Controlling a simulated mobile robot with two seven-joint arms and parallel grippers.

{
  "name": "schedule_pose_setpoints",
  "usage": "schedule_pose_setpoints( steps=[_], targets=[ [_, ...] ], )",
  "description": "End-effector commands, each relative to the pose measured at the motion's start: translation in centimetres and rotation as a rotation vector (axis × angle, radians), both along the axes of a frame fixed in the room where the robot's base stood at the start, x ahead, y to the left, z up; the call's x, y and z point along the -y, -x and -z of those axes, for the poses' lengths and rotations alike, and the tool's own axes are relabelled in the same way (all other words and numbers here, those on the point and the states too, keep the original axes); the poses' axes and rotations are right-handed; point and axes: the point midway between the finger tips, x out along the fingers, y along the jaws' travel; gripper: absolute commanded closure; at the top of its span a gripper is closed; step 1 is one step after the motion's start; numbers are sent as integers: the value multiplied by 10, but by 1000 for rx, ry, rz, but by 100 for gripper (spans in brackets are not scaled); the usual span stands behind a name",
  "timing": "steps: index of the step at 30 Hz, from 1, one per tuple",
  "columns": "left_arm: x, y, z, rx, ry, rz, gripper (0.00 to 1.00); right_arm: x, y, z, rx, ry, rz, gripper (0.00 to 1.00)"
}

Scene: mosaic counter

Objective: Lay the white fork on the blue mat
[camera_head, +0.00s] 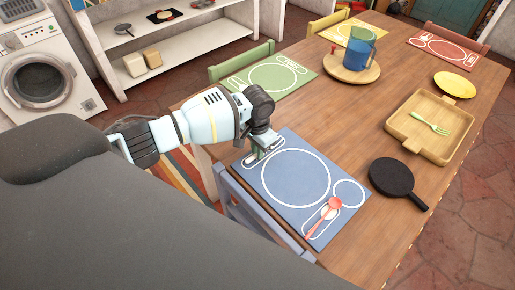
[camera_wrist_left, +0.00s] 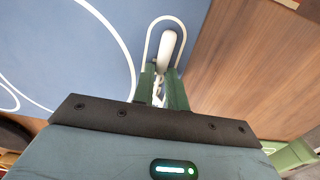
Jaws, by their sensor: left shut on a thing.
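The blue mat (camera_head: 296,178) lies on the near left end of the wooden table, and it also fills the left of the left wrist view (camera_wrist_left: 60,50). It bears a large plate outline, a small circle and two cutlery outlines. My left gripper (camera_head: 262,150) is over the mat's far left edge. In the left wrist view its green fingers (camera_wrist_left: 162,82) are shut on the white fork (camera_wrist_left: 166,48). The fork's white end points away from the gripper, within a rounded outline on the mat. I cannot tell whether the fork touches the mat. The gripper largely hides the fork in the head view.
A red spoon (camera_head: 331,206) lies on the mat's near outline. Green (camera_head: 262,82), yellow and red mats lie farther back, with a blue jug (camera_head: 359,48).

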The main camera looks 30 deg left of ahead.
Motion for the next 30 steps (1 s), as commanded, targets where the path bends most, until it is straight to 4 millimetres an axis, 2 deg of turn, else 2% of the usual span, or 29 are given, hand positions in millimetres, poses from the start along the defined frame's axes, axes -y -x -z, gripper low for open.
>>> schedule_pose_setpoints(
  steps=[1, 6, 17, 20, 30],
  targets=[
    [0, 0, 1, -1, 0, 0, 83, 0, 0, 0, 0, 0, 0, 64],
    [0, 0, 1, -1, 0, 0, 64, 0, 0, 0, 0, 0, 0, 64],
    [0, 0, -5, 0, 0, 0, 64, 0, -2, -2, 4, 0, -1, 64],
    [0, -1, -18, 2, 1, 0, 64, 0, -4, -5, 11, 0, 0, 64],
    [0, -1, -86, 5, 0, 0, 64, 0, -14, -18, 40, -1, 1, 64]
  ],
)
